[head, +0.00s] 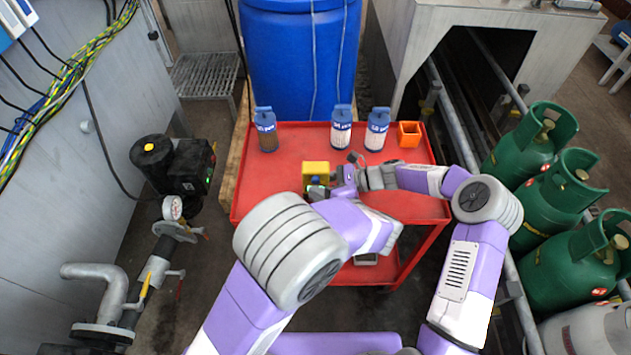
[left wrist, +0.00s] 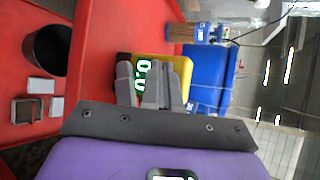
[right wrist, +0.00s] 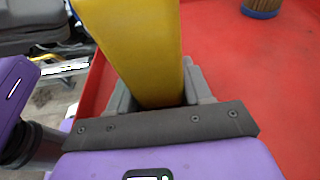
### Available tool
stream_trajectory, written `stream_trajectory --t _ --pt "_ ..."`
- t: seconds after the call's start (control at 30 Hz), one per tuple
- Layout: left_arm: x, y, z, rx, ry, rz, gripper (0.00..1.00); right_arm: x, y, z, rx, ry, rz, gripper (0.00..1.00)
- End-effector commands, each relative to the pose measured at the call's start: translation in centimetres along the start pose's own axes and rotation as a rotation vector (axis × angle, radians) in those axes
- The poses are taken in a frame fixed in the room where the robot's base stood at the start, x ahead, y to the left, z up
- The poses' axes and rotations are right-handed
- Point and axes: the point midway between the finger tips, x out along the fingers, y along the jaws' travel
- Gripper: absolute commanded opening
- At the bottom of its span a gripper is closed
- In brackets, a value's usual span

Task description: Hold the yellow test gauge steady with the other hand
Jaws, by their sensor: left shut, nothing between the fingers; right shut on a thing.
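The yellow test gauge (head: 316,168) is on the red cart top, near its middle. My right gripper (right wrist: 158,92) is shut on the gauge's yellow body, which stands between its fingers in the right wrist view. In the left wrist view the gauge (left wrist: 178,64) shows a green-lit display reading about 0.0. My left gripper (head: 318,190) is shut and empty just in front of the gauge. Its closed fingers (left wrist: 165,85) partly cover the gauge's face in the left wrist view. I cannot tell whether they touch it.
A blue drum (head: 300,60) is behind. Green gas bottles (head: 533,145) stand at right, a black pump (head: 178,165) at left.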

Motion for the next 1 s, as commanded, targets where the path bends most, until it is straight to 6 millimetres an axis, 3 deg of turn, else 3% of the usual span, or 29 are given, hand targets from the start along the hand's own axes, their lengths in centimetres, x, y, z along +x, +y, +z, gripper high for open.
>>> stream_trajectory --t 0.43,1.0 --pt "-0.5 0.3 0.3 -0.001 0.001 0.0 0.0 0.0 0.0 0.0 0.001 0.0 0.0 0.13" --pt "-3.8 2.7 2.8 0.0 0.0 0.0 0.0 0.0 0.0 0.0 0.001 0.0 0.0 0.13"
